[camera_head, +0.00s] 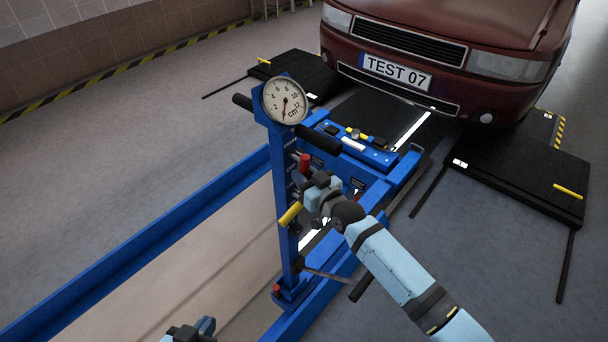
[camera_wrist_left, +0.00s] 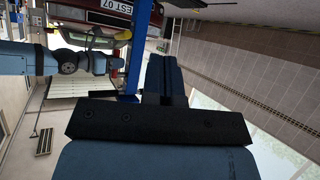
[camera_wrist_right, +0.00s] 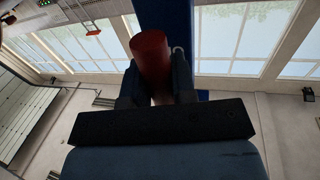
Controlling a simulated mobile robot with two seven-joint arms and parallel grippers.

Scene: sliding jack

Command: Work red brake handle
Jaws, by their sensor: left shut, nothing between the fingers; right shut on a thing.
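The red brake handle (camera_head: 305,163) is a short red cylinder on the blue upright post (camera_head: 283,190) of the jack. It also shows in the right wrist view (camera_wrist_right: 150,55), between the fingers. My right gripper (camera_head: 308,186) is shut on the red handle; the fingers hide its lower part. In the right wrist view the gripper (camera_wrist_right: 155,88) has one finger on each side of it. My left gripper (camera_head: 190,332) is at the bottom edge of the head view, well away from the post. In the left wrist view its fingers (camera_wrist_left: 165,75) are together and empty.
A round dial gauge (camera_head: 285,101) tops the post between black grips. A yellow handle (camera_head: 290,213) sits just below my right gripper. A blue rail (camera_head: 150,240) edges the pit. A dark red car (camera_head: 450,45) stands behind the jack, near black plates (camera_head: 520,170).

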